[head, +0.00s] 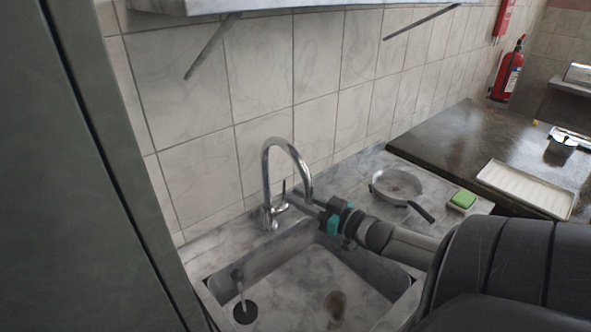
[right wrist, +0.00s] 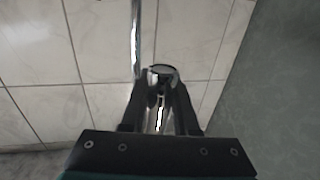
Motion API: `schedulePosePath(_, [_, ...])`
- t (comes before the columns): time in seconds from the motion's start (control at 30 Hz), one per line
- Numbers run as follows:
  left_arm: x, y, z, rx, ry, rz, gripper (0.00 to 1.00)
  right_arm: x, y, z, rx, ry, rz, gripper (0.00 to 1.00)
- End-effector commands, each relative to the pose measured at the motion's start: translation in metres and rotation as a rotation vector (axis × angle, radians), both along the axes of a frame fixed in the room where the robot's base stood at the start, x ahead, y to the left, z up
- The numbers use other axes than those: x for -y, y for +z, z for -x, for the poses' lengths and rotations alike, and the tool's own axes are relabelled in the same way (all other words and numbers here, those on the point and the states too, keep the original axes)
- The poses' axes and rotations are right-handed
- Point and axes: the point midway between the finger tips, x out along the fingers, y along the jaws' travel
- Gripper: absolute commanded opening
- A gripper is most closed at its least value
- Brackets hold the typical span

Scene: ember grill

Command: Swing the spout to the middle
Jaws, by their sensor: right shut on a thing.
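The chrome tap stands at the back of the sink (head: 221,282) in the head view. Its spout (head: 286,142) arches up and over, with its outlet end hanging to the right of the base. A thin dark upright lever (head: 284,188) shows beside the tap base. My right gripper (head: 297,199) reaches in from the right, low at the tap, and is shut on part of it. In the right wrist view bright chrome shows between the fingers (right wrist: 160,112), and a chrome pipe (right wrist: 135,40) rises just left. Whether the held part is the lever or the spout is unclear. My left gripper is out of view.
A pan (head: 396,184) and a green sponge (head: 463,199) lie on the counter right of the sink. A white tray (head: 525,188) sits on the dark counter. A tiled wall stands close behind the tap. A shelf (head: 300,4) hangs above. A dark panel (head: 70,180) fills the left.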

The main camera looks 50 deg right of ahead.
Motion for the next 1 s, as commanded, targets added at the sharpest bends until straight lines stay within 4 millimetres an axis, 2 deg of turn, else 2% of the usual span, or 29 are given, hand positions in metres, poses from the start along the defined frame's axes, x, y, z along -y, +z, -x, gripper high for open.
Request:
schedulePosePath(0.3, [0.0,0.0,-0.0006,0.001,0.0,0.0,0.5,0.0001,-0.0028,0.0014,-0.006,-0.001,0.0,0.0])
schedulePosePath(0.33, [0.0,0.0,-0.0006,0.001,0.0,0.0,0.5,0.0002,-0.0028,0.0015,-0.006,-0.001,0.0,0.31])
schedulePosePath(0.57, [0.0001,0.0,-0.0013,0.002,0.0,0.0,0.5,0.0001,-0.0019,0.0009,-0.004,-0.001,-0.001,0.56])
schedulePosePath(0.87, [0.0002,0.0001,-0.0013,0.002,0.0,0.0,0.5,0.0,-0.0013,0.0014,-0.003,0.0,0.0,0.58])
schedulePosePath(1.0, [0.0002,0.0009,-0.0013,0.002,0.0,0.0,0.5,0.0008,-0.0022,0.0096,-0.005,-0.001,0.0,0.58])
